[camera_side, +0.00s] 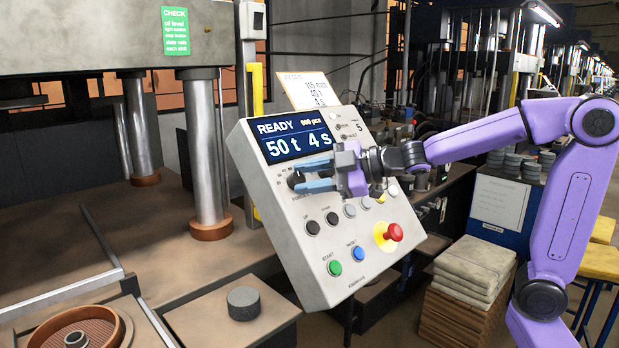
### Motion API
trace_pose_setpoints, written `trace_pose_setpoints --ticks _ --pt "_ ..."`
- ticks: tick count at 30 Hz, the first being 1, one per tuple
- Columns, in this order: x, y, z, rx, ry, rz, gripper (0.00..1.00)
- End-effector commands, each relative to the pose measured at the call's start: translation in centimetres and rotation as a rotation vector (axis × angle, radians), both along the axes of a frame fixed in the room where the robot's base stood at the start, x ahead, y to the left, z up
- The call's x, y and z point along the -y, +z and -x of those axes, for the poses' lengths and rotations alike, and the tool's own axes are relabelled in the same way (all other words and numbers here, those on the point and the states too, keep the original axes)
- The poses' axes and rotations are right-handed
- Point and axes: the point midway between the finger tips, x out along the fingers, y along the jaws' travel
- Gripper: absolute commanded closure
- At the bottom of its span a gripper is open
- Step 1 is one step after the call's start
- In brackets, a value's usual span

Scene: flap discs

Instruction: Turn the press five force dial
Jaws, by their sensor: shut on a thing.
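The press control panel (290,238) is a tilted grey box with a display (292,138) reading "READY", "50 t" and "4 s". The number 5 is printed near its upper right. The force dial (295,179) is a dark knob below the left of the display. My gripper (305,181) reaches in from the right with blue fingers, one on each side of the dial, and is shut on it. The fingers hide part of the dial and its scale marks, so its exact setting cannot be read.
A red emergency button (394,232) on yellow, a green start button (334,268) and a blue button (358,254) sit lower on the panel. A job card (309,90) stands on top. Stacked sacks (472,270) stand right. A grey disc (243,303) lies on a block in front.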

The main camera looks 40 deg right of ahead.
Motion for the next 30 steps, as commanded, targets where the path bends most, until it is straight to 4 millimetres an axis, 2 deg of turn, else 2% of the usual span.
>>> trace_pose_setpoints --ticks 14,15,17,18,30 --pt "-0.17 0.24 0.01 0.006 0.011 0.005 0.96" --pt "-0.18 0.24 0.02 0.007 0.012 0.004 0.62" --pt "-0.18 0.23 0.01 0.006 0.011 0.005 0.42" --pt "-0.17 0.21 0.01 0.005 0.010 0.005 0.40" --pt "0.40 0.31 0.61 0.004 0.006 0.006 0.40"
